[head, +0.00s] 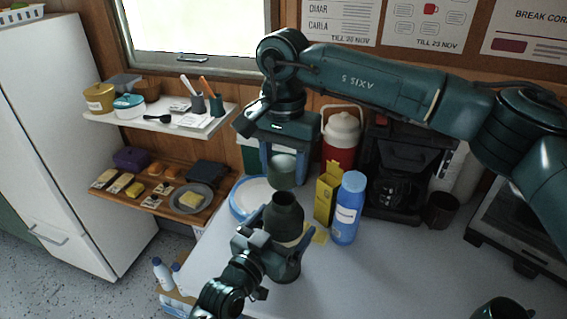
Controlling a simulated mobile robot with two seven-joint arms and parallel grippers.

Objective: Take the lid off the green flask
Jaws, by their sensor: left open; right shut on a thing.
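The green flask (284,216) stands upright on the white table, with its dark neck uncovered at the top. Its green lid (283,171) is apart from it, straight above the neck with a small gap between. My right gripper (283,178) points down and is shut on the lid, one blue finger on each side. My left gripper (275,243) is open at the flask's body, low down. It hides part of the body, and I cannot tell whether its fingers touch it.
Close right of the flask stand a yellow box (325,196) and a blue bottle (348,210). White plates (250,196) lie behind it to the left. A red and white jug (341,138) and a black coffee machine (393,185) stand at the back. The table's front right is mostly clear.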

